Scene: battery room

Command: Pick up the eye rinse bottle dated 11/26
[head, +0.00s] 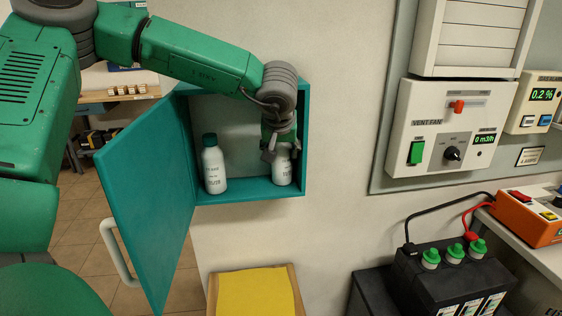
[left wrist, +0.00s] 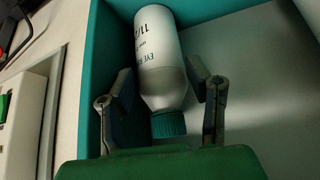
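Two white eye rinse bottles stand upright in the open teal wall cabinet (head: 302,130). The left bottle (head: 214,172) has a dark green cap; its label is too small to read. The right bottle (head: 282,172) is partly hidden by my left gripper (head: 280,146). In the left wrist view, a bottle (left wrist: 160,60) with a green cap (left wrist: 168,124) lies between the spread fingers of my left gripper (left wrist: 160,105). Gaps show on both sides of it. Its label shows "EYE" and a date starting "11/", the rest cut off. My right gripper is not seen.
The teal cabinet door (head: 150,205) hangs open to the left with a white handle (head: 118,252). A yellow-topped stand (head: 253,292) is below. A vent fan panel (head: 450,128) and a black battery (head: 450,280) are at right.

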